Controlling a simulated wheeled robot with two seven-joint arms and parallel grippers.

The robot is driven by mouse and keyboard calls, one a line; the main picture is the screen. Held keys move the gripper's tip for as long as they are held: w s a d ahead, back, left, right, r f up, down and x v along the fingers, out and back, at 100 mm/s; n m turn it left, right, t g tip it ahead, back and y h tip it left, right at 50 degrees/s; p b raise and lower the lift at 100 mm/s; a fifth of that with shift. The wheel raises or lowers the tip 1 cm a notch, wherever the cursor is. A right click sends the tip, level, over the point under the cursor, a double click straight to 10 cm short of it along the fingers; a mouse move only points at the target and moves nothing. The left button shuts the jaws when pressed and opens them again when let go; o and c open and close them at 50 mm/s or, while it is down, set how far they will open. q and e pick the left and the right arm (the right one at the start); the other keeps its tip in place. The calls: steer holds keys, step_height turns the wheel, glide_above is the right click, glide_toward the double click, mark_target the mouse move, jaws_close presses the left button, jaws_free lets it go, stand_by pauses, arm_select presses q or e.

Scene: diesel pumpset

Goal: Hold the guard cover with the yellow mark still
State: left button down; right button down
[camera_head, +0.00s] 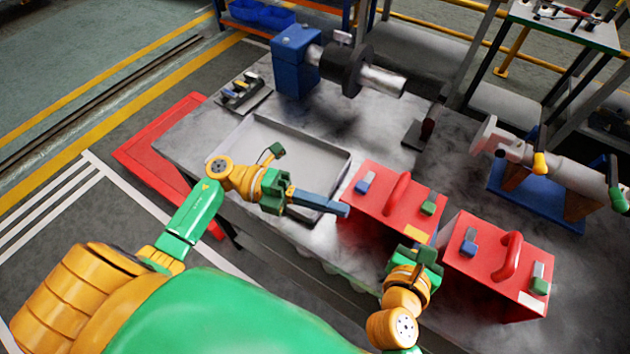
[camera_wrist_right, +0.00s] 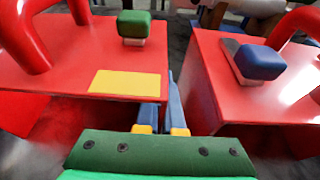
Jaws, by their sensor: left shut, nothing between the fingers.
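The guard cover with the yellow mark (camera_head: 375,215) is a red box with a red arched handle, one blue and one green clamp on top. It stands upright on the grey bench. Its yellow mark (camera_head: 417,236) is at the near right corner and also shows in the right wrist view (camera_wrist_right: 125,82). My left gripper (camera_head: 343,209) is shut and empty, its tip at the cover's left side; I cannot tell if it touches. My right gripper (camera_wrist_right: 160,104) is at the marked corner, near the gap between the covers. Its fingers are close together; whether they pinch the cover's edge is unclear.
A second red cover (camera_head: 480,285) without a visible yellow mark stands close on the right. A grey tray (camera_head: 335,160) lies behind my left gripper. A blue motor with shaft (camera_head: 297,65) stands at the back, a pump on a blue base (camera_head: 510,185) at the right.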

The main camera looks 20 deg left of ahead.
arm_select(q)
steer(key=shift+w+d, duration=0.2)
steer(key=shift+w, duration=1.5)
steer(key=shift+w+d, duration=0.2)
steer(key=shift+w, duration=1.3)
steer(key=s+a, duration=0.2)
steer(key=s, duration=0.2)
glide_toward(357, 183)
steer(key=s, duration=0.1)
steer(key=s+a, duration=0.2)
steer(key=shift+s+f, duration=0.3)
